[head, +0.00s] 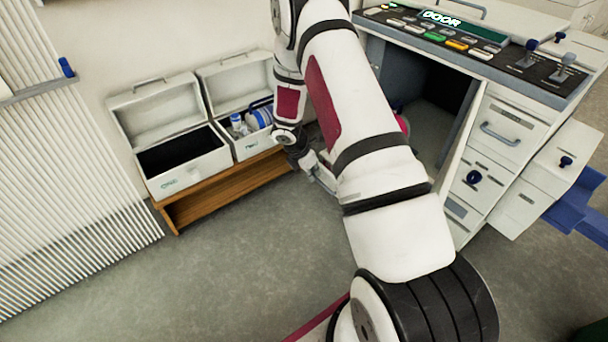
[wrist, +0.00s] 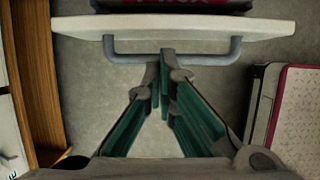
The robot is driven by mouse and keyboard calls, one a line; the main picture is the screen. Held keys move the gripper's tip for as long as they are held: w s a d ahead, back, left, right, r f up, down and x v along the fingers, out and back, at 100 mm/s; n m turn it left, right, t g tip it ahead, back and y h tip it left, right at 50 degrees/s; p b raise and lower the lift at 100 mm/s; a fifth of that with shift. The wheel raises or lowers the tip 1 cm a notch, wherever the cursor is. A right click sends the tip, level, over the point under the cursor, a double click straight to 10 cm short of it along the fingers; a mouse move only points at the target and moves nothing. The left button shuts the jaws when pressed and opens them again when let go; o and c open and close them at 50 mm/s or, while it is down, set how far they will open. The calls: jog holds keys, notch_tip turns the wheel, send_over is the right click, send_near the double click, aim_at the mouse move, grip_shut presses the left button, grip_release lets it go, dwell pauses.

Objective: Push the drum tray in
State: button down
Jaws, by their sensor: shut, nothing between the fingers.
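The drum tray shows in the wrist view as a white front panel (wrist: 200,27) with a grey bar handle (wrist: 125,59). A dark and magenta drum (wrist: 185,5) with partly cut-off lettering sits behind the panel's top edge. My gripper (wrist: 164,58) is shut and empty, its fingertips at the middle of the bar handle. I cannot tell whether they touch it. In the head view my arm hides most of the tray and my gripper (head: 312,168). A bit of the magenta drum (head: 403,124) shows to the right of the arm, in front of the machine's open bay.
The machine (head: 482,125) has a control panel reading "DOOR", and drawers at its right. At left, two open white boxes (head: 187,175) stand on a low wooden bench (head: 230,185); the right one holds bottles. The grey floor (head: 240,265) in front is clear.

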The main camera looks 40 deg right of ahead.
jog(key=shift+d, duration=0.5)
jog(key=shift+d, duration=0.1)
